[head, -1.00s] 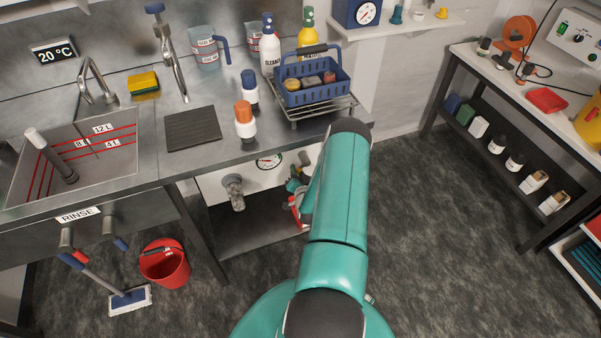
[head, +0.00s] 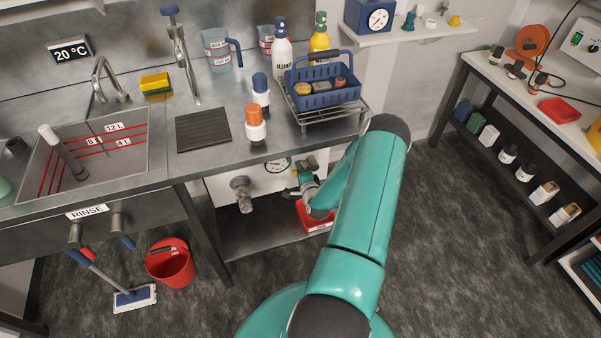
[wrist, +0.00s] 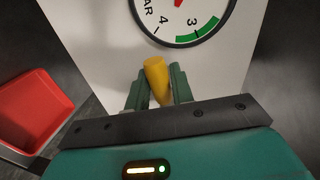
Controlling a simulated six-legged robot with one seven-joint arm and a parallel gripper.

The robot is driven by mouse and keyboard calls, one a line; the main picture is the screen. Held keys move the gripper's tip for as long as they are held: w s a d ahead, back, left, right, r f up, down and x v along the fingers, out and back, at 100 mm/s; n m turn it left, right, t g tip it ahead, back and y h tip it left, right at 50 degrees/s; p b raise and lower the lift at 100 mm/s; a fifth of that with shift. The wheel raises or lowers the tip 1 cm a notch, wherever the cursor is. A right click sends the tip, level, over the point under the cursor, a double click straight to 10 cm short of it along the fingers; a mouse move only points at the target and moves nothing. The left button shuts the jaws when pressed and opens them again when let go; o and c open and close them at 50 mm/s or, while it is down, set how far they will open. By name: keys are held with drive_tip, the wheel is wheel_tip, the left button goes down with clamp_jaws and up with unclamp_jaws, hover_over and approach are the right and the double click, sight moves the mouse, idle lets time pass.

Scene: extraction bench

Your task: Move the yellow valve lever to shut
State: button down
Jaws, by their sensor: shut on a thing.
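In the wrist view, the yellow valve lever (wrist: 155,78) points up toward the pressure gauge. It sits between the two green fingers of my gripper (wrist: 159,86), which are shut on it. The lever's base and valve body are hidden behind the fingers and palm. In the head view, my gripper (head: 302,180) is at the white panel under the bench, partly hidden by my arm. I cannot make out the lever there.
The round gauge (wrist: 184,12) is on the white panel (wrist: 105,55), just above my fingers. A red bin (wrist: 32,108) stands to the left in the wrist view. In the head view, a grey pipe fitting (head: 241,192) projects left of my gripper. The bench (head: 220,160) overhangs above.

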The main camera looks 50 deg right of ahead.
drive_tip(key=shift+r+m, duration=0.2)
drive_tip(key=shift+m, duration=0.1)
idle(0.4)
drive_tip(key=c, duration=1.3)
unclamp_jaws()
drive_tip(key=shift+r, duration=0.1)
drive_tip(key=shift+o, duration=0.2)
drive_tip(key=v, duration=1.4)
